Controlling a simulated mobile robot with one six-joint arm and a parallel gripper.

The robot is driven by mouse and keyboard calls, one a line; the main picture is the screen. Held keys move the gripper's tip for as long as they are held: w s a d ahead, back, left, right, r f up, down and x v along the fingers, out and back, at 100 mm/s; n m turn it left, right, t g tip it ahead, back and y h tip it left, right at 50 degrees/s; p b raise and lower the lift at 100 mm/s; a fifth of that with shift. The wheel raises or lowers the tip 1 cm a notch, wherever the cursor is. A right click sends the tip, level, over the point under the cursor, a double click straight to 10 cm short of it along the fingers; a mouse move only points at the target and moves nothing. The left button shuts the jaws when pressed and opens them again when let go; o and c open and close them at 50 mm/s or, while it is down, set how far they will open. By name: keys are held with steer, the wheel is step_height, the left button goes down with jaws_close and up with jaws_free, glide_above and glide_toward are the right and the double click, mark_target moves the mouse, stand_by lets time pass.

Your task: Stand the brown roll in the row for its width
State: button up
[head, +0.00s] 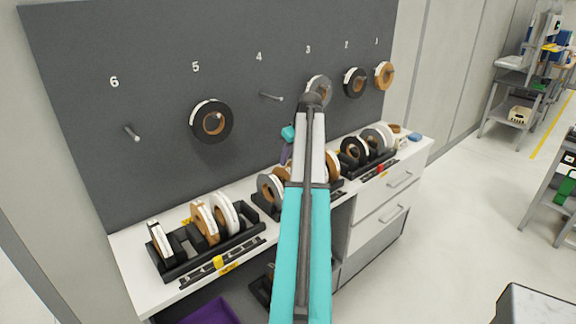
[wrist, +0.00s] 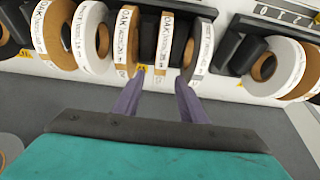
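Several brown rolls are in view, and I cannot tell which is the task's one. In the wrist view, two brown rolls with OAK labels, the left one (wrist: 127,42) and the right one (wrist: 163,42), stand upright side by side in a rack. My gripper (wrist: 160,82) points at them with its purple fingers apart, the tips near the right roll's lower edge. I see no roll clamped between them. In the head view my arm hides most of the gripper and the middle rack. One brown roll (head: 203,222) stands in the left rack.
The grey board has numbered pegs: a brown roll (head: 386,76) hangs on 1, black rolls on 2 (head: 350,82) and 5 (head: 196,122), and a grey roll (head: 318,87) on 3. Pegs 4 (head: 271,97) and 6 (head: 132,133) are bare.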

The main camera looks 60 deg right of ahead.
steer(key=shift+b+v, duration=0.4)
steer(key=shift+v, duration=2.05)
